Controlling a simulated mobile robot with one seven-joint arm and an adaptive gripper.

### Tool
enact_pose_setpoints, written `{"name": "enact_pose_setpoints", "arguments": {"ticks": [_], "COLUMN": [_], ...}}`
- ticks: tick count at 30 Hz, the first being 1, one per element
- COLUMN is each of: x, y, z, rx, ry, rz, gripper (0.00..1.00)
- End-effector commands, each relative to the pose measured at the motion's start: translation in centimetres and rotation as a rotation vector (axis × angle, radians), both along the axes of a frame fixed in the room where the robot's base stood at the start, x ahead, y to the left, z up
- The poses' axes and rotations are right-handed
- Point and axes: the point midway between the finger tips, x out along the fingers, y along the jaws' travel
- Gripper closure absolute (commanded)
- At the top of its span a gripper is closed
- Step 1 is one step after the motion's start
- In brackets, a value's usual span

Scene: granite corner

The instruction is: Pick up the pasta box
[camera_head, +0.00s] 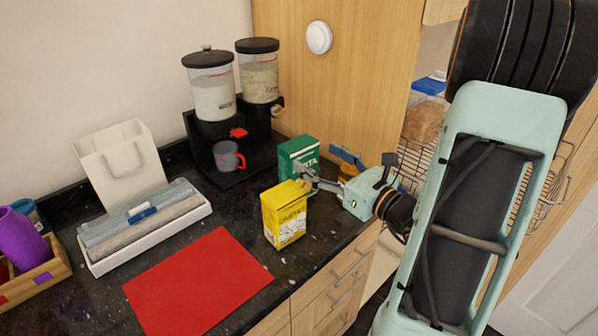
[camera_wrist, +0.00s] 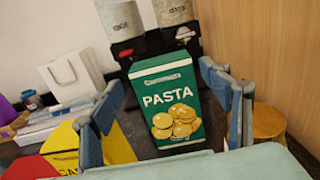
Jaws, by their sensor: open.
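The green pasta box (camera_head: 299,154) stands upright on the dark granite counter, in front of the cereal dispenser. In the wrist view the pasta box (camera_wrist: 167,103) faces me with the word PASTA and a picture of round golden pieces. My gripper (camera_head: 328,168) is at the box's right side in the head view, close to it. In the wrist view my gripper (camera_wrist: 170,100) is open, with one finger on each side of the box. A finger hides part of the box's lower front in the head view. I cannot tell whether the fingers touch it.
A yellow box (camera_head: 284,214) stands close in front of the pasta box, near my gripper. A gold round object (camera_wrist: 268,122) stands right of my right finger. The dispenser (camera_head: 210,97) is behind, and a red mat (camera_head: 198,284) lies at front left. A wooden panel (camera_head: 335,85) rises behind.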

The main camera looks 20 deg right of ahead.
Motion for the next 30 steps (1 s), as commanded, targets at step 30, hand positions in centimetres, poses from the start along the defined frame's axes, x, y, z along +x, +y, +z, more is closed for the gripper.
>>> {"name": "enact_pose_setpoints", "arguments": {"ticks": [30], "x": [7.1], "y": [2.4], "z": [-5.2], "rx": [-0.003], "ry": [0.001], "rz": [0.003], "gripper": [0.29]}}
